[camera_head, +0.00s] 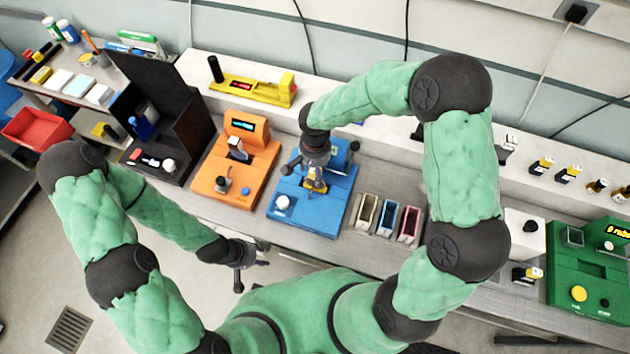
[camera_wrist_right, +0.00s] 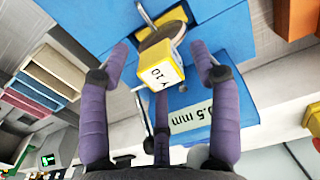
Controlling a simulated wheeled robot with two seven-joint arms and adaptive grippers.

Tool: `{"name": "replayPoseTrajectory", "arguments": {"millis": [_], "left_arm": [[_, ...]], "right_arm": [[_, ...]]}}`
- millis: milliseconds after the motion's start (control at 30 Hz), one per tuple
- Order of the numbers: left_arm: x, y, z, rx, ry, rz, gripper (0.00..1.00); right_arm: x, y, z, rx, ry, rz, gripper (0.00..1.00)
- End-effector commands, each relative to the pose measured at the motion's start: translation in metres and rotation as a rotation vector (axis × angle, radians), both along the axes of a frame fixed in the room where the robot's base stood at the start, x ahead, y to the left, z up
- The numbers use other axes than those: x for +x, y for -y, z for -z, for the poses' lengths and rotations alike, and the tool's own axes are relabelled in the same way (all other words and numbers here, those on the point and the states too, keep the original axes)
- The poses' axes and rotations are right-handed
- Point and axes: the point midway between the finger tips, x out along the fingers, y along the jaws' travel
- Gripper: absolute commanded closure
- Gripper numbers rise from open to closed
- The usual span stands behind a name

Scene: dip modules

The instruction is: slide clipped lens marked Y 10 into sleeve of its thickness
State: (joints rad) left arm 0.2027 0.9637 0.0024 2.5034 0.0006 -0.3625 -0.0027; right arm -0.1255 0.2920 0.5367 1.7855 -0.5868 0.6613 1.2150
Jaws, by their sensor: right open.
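The clipped lens has a yellow tag marked Y 10 (camera_wrist_right: 160,74) and sits at the blue machine (camera_head: 334,207), with a metal clip and a brownish rounded part above the tag in the right wrist view. My right gripper (camera_wrist_right: 160,60) is open, its purple fingers spread on either side of the yellow tag with gaps visible. In the head view my right gripper (camera_head: 316,172) hangs over the blue machine and hides part of it. Three sleeve-like open bins stand right of it: olive (camera_head: 366,212), blue (camera_head: 387,217) and pink (camera_head: 409,223). My left gripper (camera_head: 248,272) is empty and open, off the bench's front edge.
An orange machine (camera_head: 228,190) stands left of the blue one. A yellow gauge (camera_head: 255,90) lies on the back ledge. A green machine (camera_head: 590,262) with a display is at far right. Small yellow-tagged items (camera_head: 568,173) stand on the right ledge. A label ending in .5 mm (camera_wrist_right: 190,118) is on the blue machine.

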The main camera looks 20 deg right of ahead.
Motion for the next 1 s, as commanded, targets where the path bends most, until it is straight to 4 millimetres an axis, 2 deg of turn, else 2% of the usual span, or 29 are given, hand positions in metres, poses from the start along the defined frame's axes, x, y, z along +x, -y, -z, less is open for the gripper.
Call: {"name": "replayPoseTrajectory", "arguments": {"millis": [133,433,600,667,1000], "left_arm": [[0.0,0.0,0.001,0.0,0.0,0.0,0.6],[0.0,0.0,0.001,0.0,0.0,0.0,0.6],[0.0,0.0,0.001,0.0,0.0,0.0,0.6],[0.0,0.0,0.001,0.0,0.0,0.0,0.6],[0.0,0.0,0.001,0.0,0.0,0.0,0.6]], "right_arm": [[0.0,0.0,0.016,0.0,0.0,0.001,0.37],[0.001,0.0,0.02,0.001,0.003,0.0,0.37],[0.001,0.0,0.02,0.0,0.002,0.0,0.85],[0.001,0.0,0.02,0.0,0.002,0.0,1.0],[0.001,0.0,0.019,0.0,0.002,0.0,1.0]]}}
